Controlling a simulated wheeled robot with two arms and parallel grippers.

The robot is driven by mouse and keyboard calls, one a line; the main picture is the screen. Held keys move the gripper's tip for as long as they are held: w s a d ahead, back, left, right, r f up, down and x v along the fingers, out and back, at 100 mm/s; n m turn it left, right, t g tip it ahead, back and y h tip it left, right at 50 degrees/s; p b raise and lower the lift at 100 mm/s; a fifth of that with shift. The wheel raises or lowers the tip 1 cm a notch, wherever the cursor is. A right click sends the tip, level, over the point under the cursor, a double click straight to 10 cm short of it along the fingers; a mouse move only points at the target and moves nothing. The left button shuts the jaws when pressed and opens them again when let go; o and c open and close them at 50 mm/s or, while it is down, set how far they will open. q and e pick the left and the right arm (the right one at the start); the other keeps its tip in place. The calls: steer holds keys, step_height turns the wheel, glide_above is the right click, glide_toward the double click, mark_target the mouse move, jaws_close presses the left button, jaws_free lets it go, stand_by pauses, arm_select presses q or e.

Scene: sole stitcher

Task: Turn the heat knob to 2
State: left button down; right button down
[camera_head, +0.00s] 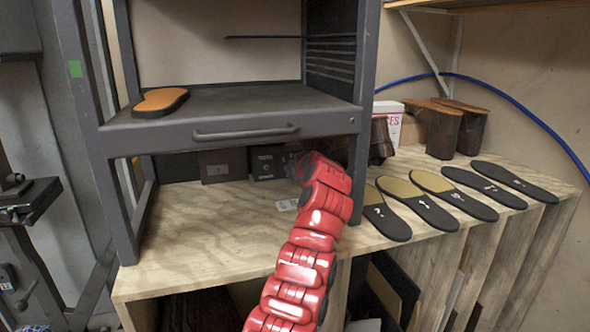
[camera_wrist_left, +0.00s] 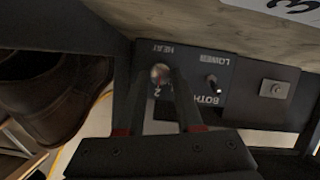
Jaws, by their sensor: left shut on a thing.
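In the left wrist view, the heat knob (camera_wrist_left: 160,72) is a small round metal knob on a dark panel (camera_wrist_left: 222,72) marked HEAT, with a 2 printed beside it. The lettering appears upside down. My left gripper (camera_wrist_left: 161,80) is shut on the knob, one finger on each side; the fingers cover part of the panel. In the head view my red left arm reaches up to dark boxes (camera_head: 268,163) under the shelf. The gripper and knob cannot be made out there. My right gripper is not in view.
A toggle switch (camera_wrist_left: 212,86) marked LOWER and BOTH sits beside the knob. A brown shoe (camera_wrist_left: 55,95) is near the gripper. Several insoles (camera_head: 455,195) lie on the wooden bench (camera_head: 200,225) at right. A grey shelf (camera_head: 235,105) with an orange sole (camera_head: 160,100) overhangs the boxes.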

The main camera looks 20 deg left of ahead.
arm_select(q)
steer(key=c, duration=0.6)
jaws_free()
steer(key=shift+o, duration=0.2)
steer(key=shift+s+d, duration=0.1)
steer(key=shift+s+d, duration=0.15)
steer(key=shift+s, duration=0.05)
steer(key=b+v, duration=0.4)
steer(key=v, duration=1.2)
steer(key=shift+s+r, duration=0.2)
steer(key=shift+s, duration=0.05)
steer(key=shift+d, duration=0.1)
steer(key=shift+f, duration=0.1)
